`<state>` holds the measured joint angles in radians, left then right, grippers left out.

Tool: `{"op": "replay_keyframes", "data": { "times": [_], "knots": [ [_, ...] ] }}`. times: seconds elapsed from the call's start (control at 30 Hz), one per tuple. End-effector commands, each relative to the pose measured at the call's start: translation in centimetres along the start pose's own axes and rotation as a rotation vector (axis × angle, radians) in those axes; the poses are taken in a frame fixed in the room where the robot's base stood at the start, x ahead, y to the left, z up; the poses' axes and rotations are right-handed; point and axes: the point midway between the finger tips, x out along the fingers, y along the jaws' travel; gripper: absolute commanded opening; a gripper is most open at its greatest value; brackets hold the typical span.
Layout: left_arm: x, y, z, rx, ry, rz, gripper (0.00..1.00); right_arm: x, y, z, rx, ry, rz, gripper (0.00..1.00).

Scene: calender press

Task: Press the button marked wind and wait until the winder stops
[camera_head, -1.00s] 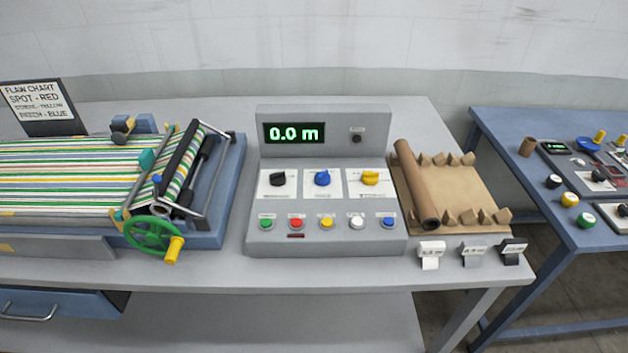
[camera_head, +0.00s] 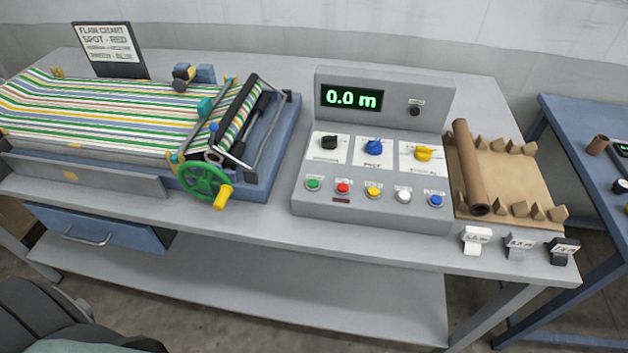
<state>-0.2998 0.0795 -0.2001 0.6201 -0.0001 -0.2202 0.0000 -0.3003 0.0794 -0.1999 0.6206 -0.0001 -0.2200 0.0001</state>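A grey control console (camera_head: 330,208) stands on the workbench. Its green display (camera_head: 351,98) reads 0.0 m. A row of buttons runs along its front: green (camera_head: 313,184), red (camera_head: 343,187), yellow (camera_head: 373,192), white (camera_head: 404,195) and blue (camera_head: 436,200). Their labels are too small to read, so I cannot tell which is marked wind. The winder (camera_head: 232,125), with striped fabric (camera_head: 110,118) on it and a green handwheel (camera_head: 204,183), stands left of the console. Neither gripper is in view.
Black, blue and yellow knobs sit above the buttons. A brown roll (camera_head: 468,165) on a paper sheet (camera_head: 507,180) lies right of the console, near several tags. A flaw chart sign (camera_head: 110,48) stands at the back left. A blue table (camera_head: 575,130) is at right.

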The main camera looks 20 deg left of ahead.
Motion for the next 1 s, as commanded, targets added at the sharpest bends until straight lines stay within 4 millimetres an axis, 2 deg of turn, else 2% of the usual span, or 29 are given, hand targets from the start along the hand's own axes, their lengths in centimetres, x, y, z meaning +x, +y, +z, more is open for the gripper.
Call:
{"op": "replay_keyframes", "data": {
  "times": [0.03, 0.4, 1.0],
  "knots": [
    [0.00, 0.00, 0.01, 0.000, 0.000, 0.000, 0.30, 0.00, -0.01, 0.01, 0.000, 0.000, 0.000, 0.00],
    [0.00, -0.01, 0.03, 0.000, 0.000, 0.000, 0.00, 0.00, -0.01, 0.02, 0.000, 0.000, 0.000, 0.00],
    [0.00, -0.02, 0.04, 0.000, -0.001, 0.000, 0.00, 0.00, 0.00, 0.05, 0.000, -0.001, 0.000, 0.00]
  ]
}}
